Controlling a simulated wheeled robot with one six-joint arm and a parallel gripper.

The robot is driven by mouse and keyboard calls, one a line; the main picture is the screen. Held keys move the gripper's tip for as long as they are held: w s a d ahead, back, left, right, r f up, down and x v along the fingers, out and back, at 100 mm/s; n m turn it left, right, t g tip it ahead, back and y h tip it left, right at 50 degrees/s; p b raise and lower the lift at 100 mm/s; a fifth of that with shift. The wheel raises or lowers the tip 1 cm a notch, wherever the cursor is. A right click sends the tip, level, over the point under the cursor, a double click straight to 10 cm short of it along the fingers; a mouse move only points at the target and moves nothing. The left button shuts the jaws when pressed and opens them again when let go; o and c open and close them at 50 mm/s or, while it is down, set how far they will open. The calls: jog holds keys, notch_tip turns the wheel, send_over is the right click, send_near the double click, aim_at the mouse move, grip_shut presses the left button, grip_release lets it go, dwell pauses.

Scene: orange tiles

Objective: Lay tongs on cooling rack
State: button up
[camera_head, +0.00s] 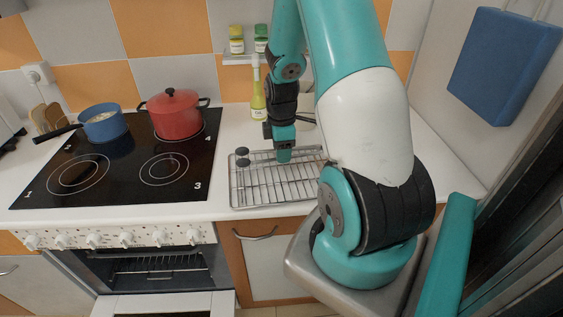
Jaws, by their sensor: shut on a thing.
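The cooling rack (262,192) is a wire grid on the white counter, right of the stove. My gripper (283,155) points down over the rack's far part and is shut on the tongs. The tongs' two dark rounded ends (242,153) show to the left of the gripper, over the rack's far left corner. The thin metal arms of the tongs are hard to tell from the rack wires. I cannot tell whether the tongs touch the rack.
A black stove (120,185) with a blue pan (103,128) and a red pot (175,118) is at left. An oil bottle (257,95) stands behind the rack. A pale container (305,112) is partly hidden by my arm. A spice shelf (246,58) is above.

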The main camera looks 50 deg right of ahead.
aim_at(282, 172)
jog(key=shift+f+p, duration=0.3)
jog(key=shift+f, duration=2.5)
jog(key=shift+f, duration=0.2)
jog(key=o, duration=1)
jog(key=shift+c, duration=0.2)
jog(key=shift+r, duration=0.1)
